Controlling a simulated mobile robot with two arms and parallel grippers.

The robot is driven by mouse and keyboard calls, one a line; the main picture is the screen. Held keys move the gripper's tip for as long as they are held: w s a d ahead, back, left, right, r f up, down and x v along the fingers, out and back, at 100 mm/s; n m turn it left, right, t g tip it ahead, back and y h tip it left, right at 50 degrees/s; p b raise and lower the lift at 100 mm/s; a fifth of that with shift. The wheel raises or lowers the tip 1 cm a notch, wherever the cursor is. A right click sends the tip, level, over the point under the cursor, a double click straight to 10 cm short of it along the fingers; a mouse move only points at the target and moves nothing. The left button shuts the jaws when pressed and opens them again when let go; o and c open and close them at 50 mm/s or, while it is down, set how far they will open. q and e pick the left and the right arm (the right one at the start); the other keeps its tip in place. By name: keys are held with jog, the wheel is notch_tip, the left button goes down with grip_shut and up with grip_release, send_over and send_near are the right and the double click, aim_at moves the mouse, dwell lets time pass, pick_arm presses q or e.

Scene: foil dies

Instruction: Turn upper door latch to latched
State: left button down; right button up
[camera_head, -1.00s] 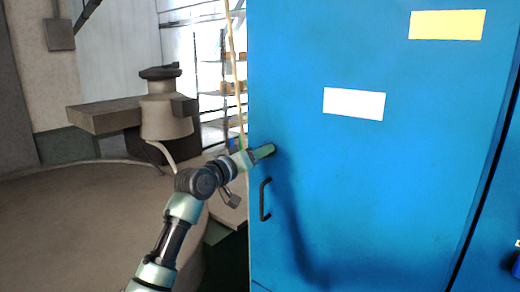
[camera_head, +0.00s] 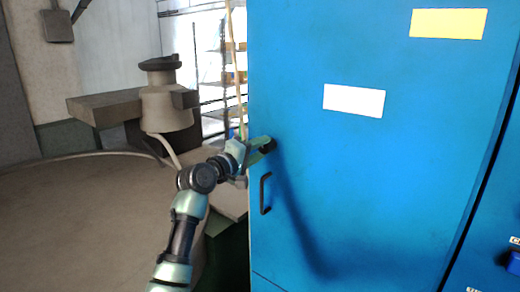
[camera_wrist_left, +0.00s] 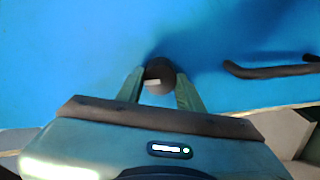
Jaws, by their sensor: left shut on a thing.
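The blue door (camera_head: 370,190) fills the right of the head view and looks shut. The upper latch is a dark, rounded knob (camera_wrist_left: 160,72) on the door near its left edge, above the black handle (camera_head: 264,194). My left gripper (camera_head: 266,145) reaches it from the left and is shut on it. In the left wrist view the two green fingers of my gripper (camera_wrist_left: 158,84) stand on either side of the knob. The fingers partly hide the latch, so I cannot tell its exact turn. My right gripper is not in view.
The black handle also shows right of the gripper in the wrist view (camera_wrist_left: 268,71). White (camera_head: 354,101) and yellow (camera_head: 448,23) labels are on the door. A large round grey-brown surface (camera_head: 80,220) and a machine (camera_head: 166,105) stand at the left.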

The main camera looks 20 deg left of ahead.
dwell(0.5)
pick_arm(q)
jog(key=c, duration=0.9)
grip_release()
jog(key=shift+a, duration=0.1)
jog(key=shift+s+a+f+b, duration=0.1)
jog(key=shift+s+b, duration=0.2)
jog(key=shift+s, duration=0.05)
jog(key=b+v, duration=0.3)
jog(key=v, duration=0.4)
